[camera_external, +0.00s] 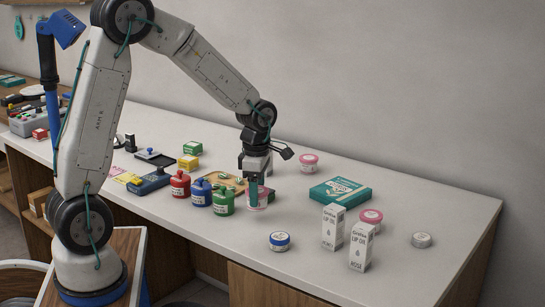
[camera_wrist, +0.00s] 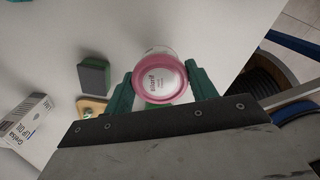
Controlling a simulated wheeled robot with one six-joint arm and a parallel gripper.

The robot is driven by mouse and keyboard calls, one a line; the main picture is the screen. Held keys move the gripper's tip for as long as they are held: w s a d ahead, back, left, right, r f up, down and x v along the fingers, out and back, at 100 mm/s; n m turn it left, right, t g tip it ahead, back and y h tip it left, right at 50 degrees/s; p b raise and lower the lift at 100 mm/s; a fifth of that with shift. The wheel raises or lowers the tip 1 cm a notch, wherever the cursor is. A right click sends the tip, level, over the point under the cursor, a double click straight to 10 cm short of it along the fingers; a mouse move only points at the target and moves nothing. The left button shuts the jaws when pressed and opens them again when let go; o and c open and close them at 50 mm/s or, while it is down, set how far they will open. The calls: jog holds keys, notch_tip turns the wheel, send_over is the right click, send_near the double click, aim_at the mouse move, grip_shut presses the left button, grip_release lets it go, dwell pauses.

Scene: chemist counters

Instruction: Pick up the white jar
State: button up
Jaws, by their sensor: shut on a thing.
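My gripper (camera_external: 257,192) points down over the middle of the counter, and its teal fingers also show in the wrist view (camera_wrist: 160,88). It is shut on a white jar with a pink lid (camera_wrist: 159,77), one finger on each side. In the external view the fingers partly cover this jar (camera_external: 264,199). I cannot tell whether its bottom touches the counter. Another pink-lidded jar (camera_external: 308,163) stands behind and to the right. A further pink-lidded jar (camera_external: 371,217) is partly behind a white box. A small grey-white tin (camera_external: 421,240) lies at the far right.
A teal box (camera_external: 340,191), two white lip oil boxes (camera_external: 333,226) and a blue-lidded jar (camera_external: 279,241) are to the right. The counter's right end is mostly clear.

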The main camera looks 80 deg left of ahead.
jog(key=s+d, duration=0.1)
jog(key=s, duration=0.3)
jog(key=s+d+r, duration=0.1)
jog(key=s, duration=0.3)
jog(key=s+d, duration=0.2)
jog(key=s, duration=0.2)
jog(key=shift+r, duration=0.15)
jog(key=shift+s+d, duration=0.1)
jog(key=shift+s, duration=0.15)
jog(key=shift+w+d+f, duration=0.1)
jog(key=shift+f, duration=0.35)
jog(key=shift+m, duration=0.8)
jog(key=w+a, duration=0.2)
jog(key=w, duration=0.3)
jog(key=w+a, duration=0.1)
jog(key=w, duration=0.4)
jog(key=w+a, duration=0.2)
jog(key=w, duration=0.3)
jog(key=shift+a+r, duration=0.25)
jog(key=shift+a, duration=0.05)
jog(key=w+a+r+m, duration=0.1)
jog(key=w+a+r, duration=0.25)
jog(key=w, duration=0.45)
send_over(341, 188)
jog(key=shift+d+f, duration=0.15)
jog(key=shift+f, duration=2.25)
jog(key=shift+f, duration=0.15)
